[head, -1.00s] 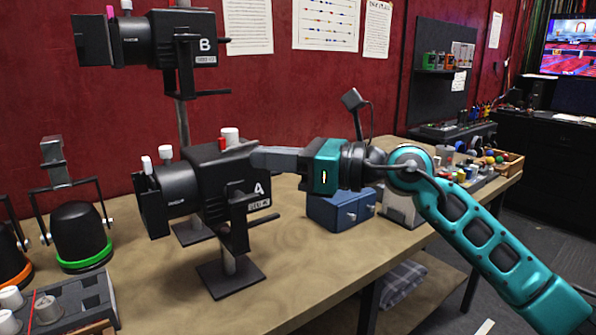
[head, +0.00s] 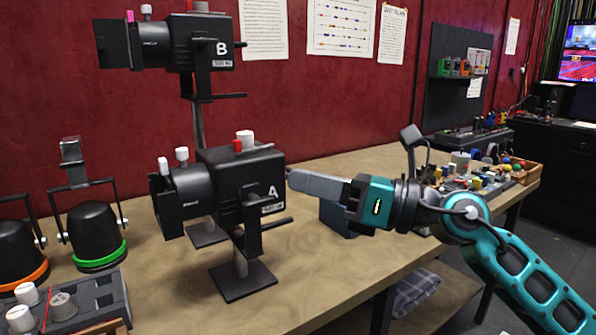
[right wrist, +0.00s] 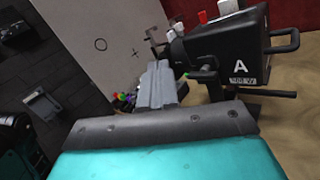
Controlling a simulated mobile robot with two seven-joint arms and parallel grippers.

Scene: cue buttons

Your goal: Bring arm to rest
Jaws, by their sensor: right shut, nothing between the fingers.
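My right arm comes in from the right in the head view, with teal links. Its gripper (head: 296,180) is shut and empty, pointing left at the right side of black lamp A (head: 240,190), with a gap between them. The fingers also show in the right wrist view (right wrist: 158,68), closed together. Lamp A stands on a square base on the bench, with white and red buttons on top. It also shows in the right wrist view (right wrist: 215,50), tilted, to the right of the fingers. My left gripper is not in view.
Lamp B (head: 195,45) is mounted higher behind lamp A. Two black lamps with orange and green rings (head: 97,235) and a knob panel (head: 75,300) are at the left. A blue box (head: 338,218) is partly hidden behind my gripper. Bare bench (head: 310,265) lies below my right gripper.

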